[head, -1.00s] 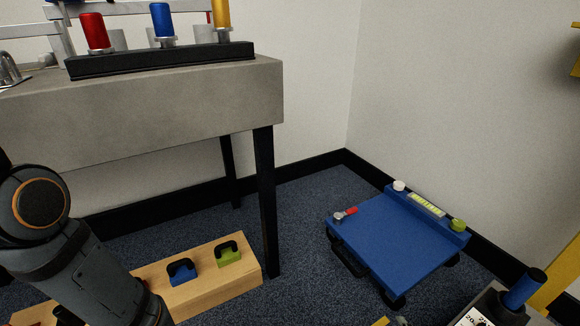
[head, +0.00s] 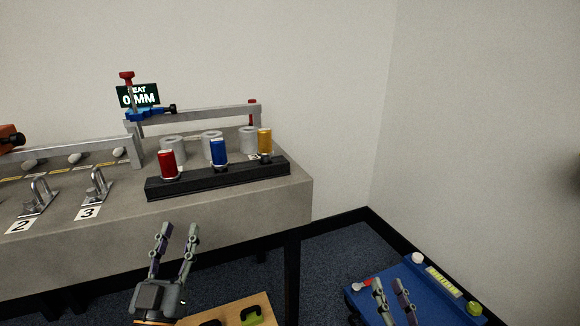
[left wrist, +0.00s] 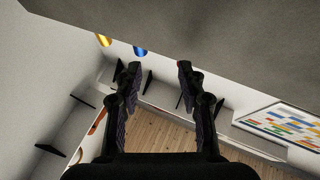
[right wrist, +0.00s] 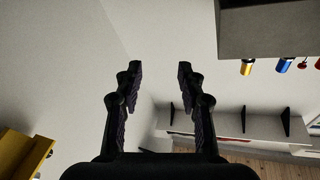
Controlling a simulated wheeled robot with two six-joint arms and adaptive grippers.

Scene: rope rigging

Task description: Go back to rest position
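My left gripper (head: 175,238) points up in front of the grey table's front face in the head view. Its fingers are apart with nothing between them, as the left wrist view (left wrist: 156,68) also shows. My right gripper (head: 388,284) is in front of the blue platform cart at the lower right. The right wrist view (right wrist: 157,70) shows its fingers wide apart and empty. Both grippers are clear of the table and its objects.
The grey table (head: 240,222) bears a black rack (head: 222,178) with red (head: 167,163), blue (head: 218,150) and yellow (head: 265,140) handles, plus metal shackles by labels 2 and 3. A wooden block (head: 225,311) and a blue cart (head: 440,308) stand low down.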

